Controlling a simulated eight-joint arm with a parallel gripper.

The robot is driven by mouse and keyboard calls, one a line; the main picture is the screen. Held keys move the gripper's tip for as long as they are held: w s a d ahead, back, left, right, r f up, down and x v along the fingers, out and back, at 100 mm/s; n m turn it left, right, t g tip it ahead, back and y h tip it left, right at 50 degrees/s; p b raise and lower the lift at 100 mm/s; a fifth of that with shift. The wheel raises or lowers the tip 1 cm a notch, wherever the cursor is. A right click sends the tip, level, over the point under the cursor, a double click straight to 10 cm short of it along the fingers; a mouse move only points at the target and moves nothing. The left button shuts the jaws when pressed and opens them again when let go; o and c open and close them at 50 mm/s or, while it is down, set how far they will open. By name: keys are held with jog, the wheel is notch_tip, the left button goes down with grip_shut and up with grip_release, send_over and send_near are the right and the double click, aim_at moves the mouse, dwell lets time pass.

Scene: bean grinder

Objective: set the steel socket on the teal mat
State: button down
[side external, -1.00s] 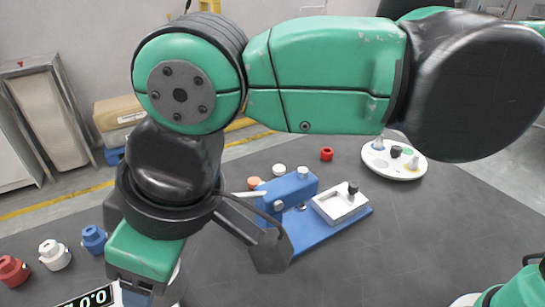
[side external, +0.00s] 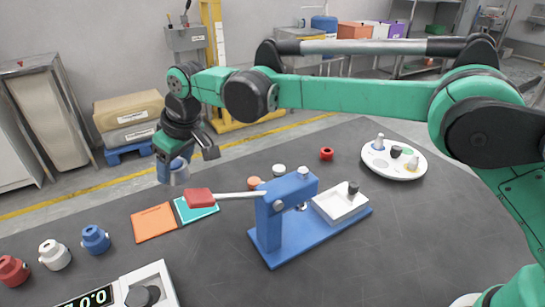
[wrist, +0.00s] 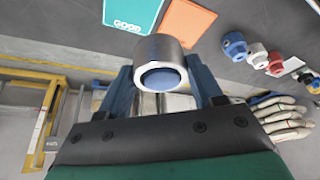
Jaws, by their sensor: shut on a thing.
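The steel socket (side external: 178,178), a silver cylinder with a blue face inside its ring, hangs in my gripper (side external: 184,158) at the back left. In the wrist view the steel socket (wrist: 160,50) sits between the two blue fingers of my gripper (wrist: 162,82), which is shut on it. The teal mat (side external: 190,212) lies flat on the dark table and is partly covered by the press's red handle in the side view. In the wrist view the teal mat (wrist: 132,12), lettered "GOOD", shows beyond the socket. The socket is in the air, apart from the mat.
An orange mat (side external: 153,222) lies left of the teal one. A blue press (side external: 282,222) with a long red-tipped handle (side external: 202,198) stands to the right. Blue (side external: 95,239), white (side external: 54,254) and red (side external: 12,270) sockets line the left. A scale (side external: 150,287) is in front.

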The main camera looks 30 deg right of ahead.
jog(key=shift+m, duration=0.3)
jog(key=w+f, duration=0.1)
jog(key=f, duration=0.2)
jog(key=d+f, duration=0.1)
jog(key=f, duration=0.2)
jog(key=w+d+f, duration=0.1)
jog(key=f, duration=0.3)
jog(key=shift+w+d+f, duration=0.1)
jog(key=shift+w+d, duration=0.1)
jog(key=shift+w, duration=0.1)
jog(key=shift+f, duration=0.15)
jog(key=shift+c, duration=0.7)
grip_release()
